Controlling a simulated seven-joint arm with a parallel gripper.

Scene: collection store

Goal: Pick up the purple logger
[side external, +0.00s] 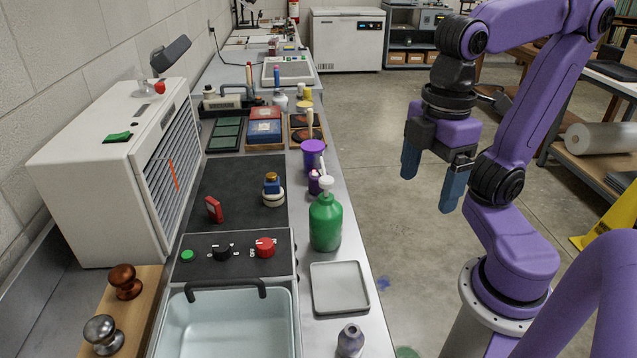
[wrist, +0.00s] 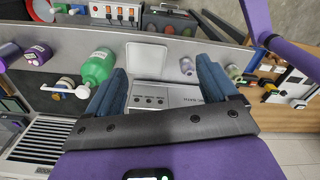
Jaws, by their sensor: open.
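Two purple things stand near the right edge of the bench in the side external view: a wide-topped purple cup (side external: 313,152) and a smaller dark purple bottle-like piece (side external: 315,183). Purple pieces also show at the left edge of the wrist view, one a purple cylinder (wrist: 9,52). I cannot tell for sure which is the purple logger. My gripper (side external: 432,172) is open and empty, its blue fingers pointing down, to the right of the bench and apart from these things. In the wrist view my gripper (wrist: 160,88) has its fingers wide apart.
A green pump bottle (side external: 325,222) stands just nearer than the purple pieces. A pale square tray (side external: 340,312) and a greyish bottle (side external: 350,341) are in front. A white slatted cabinet (side external: 105,165) stands by the wall.

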